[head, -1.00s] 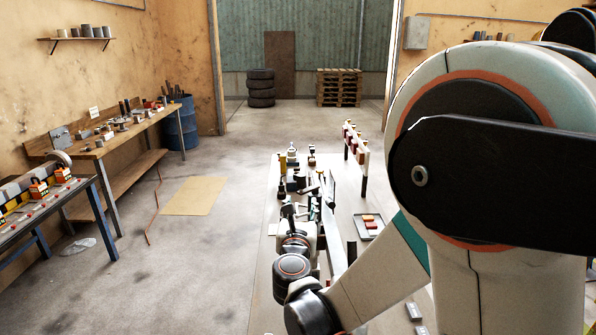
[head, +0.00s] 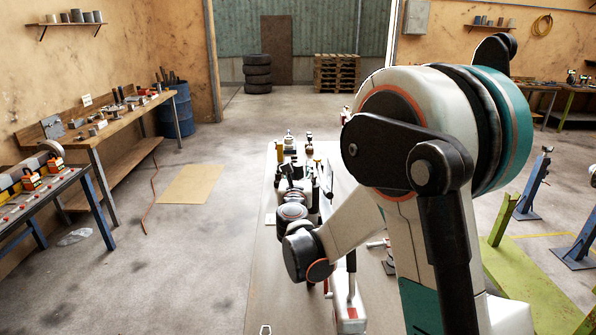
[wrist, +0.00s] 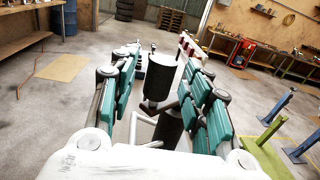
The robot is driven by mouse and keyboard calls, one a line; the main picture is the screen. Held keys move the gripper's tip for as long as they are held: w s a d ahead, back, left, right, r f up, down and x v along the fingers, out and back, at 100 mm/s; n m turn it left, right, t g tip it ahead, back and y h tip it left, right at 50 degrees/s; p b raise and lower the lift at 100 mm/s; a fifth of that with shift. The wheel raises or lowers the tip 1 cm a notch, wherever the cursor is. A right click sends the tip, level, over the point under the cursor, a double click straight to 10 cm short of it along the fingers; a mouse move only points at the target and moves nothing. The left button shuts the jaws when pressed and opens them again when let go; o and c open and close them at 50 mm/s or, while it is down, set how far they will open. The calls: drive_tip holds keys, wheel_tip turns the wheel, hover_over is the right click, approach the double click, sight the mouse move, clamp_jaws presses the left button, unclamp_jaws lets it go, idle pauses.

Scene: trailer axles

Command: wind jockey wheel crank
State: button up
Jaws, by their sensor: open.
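In the wrist view my gripper (wrist: 163,68) has its two teal-padded fingers spread apart. A dark upright cylinder (wrist: 160,80), which looks like the crank's grip, shows between the fingers. I cannot tell whether either finger touches it. A second dark cylinder (wrist: 168,128) and pale bent tubing (wrist: 148,130) show below it, closer to the palm. They may belong to the jockey wheel, but its wheel is not visible. In the head view my wrist hides most of this area, and the crank cannot be made out clearly.
A long pale surface (head: 262,255) with several small items lies under my arm. A workbench (head: 125,112) with tools and a blue-legged table (head: 40,212) stand at left. Green steel beams (head: 500,222) and blue stands (head: 532,190) are at right. The floor at left is mostly clear.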

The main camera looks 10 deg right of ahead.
drive_tip(key=shift+x, duration=1)
clamp_jaws()
drive_tip(key=shift+a+h, duration=0.1)
drive_tip(key=shift+h, duration=0.2)
